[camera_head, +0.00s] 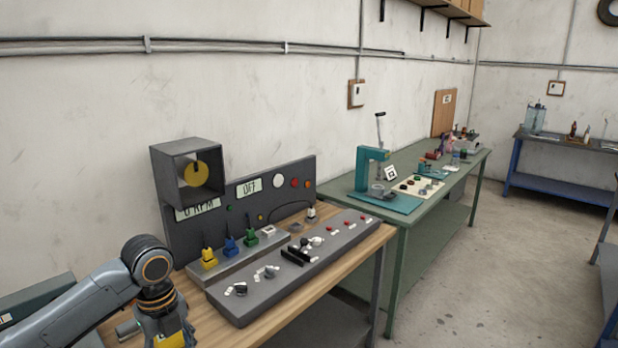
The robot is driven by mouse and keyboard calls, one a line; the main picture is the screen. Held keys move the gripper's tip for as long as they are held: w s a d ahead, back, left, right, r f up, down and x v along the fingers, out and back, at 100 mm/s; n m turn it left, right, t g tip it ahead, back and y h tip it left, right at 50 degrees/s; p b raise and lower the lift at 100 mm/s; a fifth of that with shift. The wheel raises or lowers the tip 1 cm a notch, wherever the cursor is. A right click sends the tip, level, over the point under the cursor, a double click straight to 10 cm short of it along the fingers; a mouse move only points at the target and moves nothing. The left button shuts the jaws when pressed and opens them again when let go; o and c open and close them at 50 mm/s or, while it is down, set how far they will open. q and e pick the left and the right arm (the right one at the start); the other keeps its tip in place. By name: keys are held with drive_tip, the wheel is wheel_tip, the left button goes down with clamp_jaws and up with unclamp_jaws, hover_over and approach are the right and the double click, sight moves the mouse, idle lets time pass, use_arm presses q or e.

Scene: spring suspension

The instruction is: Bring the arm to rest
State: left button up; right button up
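My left arm (75,311) comes in from the lower left, above the near end of the wooden bench (330,262). Its round joint (152,266) is beside the front left of the grey control strip, and the wrist below it points downward. A yellow patch shows at the wrist near the bottom edge. The wrist runs out of the picture there, so the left gripper's fingers are not visible. I cannot tell whether it holds anything. My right arm and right gripper are not in view.
A dark panel (290,172) reading "OFF" and "0 RPM" stands behind the grey control strip (262,300). Yellow, blue and green plugs (231,247) stand between them. A teal lever press (366,170) is on the green table (425,212) beyond. The floor (480,265) at right is clear.

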use_arm(q)
drive_tip(key=w+d+f+n+t+h+b, duration=0.15)
drive_tip(key=f+n, duration=0.25)
drive_tip(key=f, duration=0.7)
drive_tip(key=w+d+f+n+t+b, duration=0.1)
drive_tip(key=w+f+n+b, duration=0.3)
drive_tip(key=f, duration=0.7)
drive_tip(key=s+a+f+n, duration=0.1)
drive_tip(key=s+f+n, duration=0.3)
drive_tip(key=f, duration=0.8)
drive_tip(key=s+a+f+n, duration=0.2)
drive_tip(key=s+f+n, duration=0.25)
drive_tip(key=f, duration=0.65)
drive_tip(key=s+f+n+y+b, duration=0.2)
drive_tip(key=s+f+n+b, duration=0.15)
drive_tip(key=s+f, duration=1.45)
drive_tip(key=s+d+f+n, duration=0.1)
drive_tip(key=s+f+n, duration=0.1)
drive_tip(key=s, duration=0.9)
drive_tip(key=s+d+f+n+g+b, duration=0.1)
drive_tip(key=s+f, duration=0.3)
drive_tip(key=s, duration=0.8)
drive_tip(key=shift+s+d+n, duration=0.3)
drive_tip(key=shift+n, duration=0.2)
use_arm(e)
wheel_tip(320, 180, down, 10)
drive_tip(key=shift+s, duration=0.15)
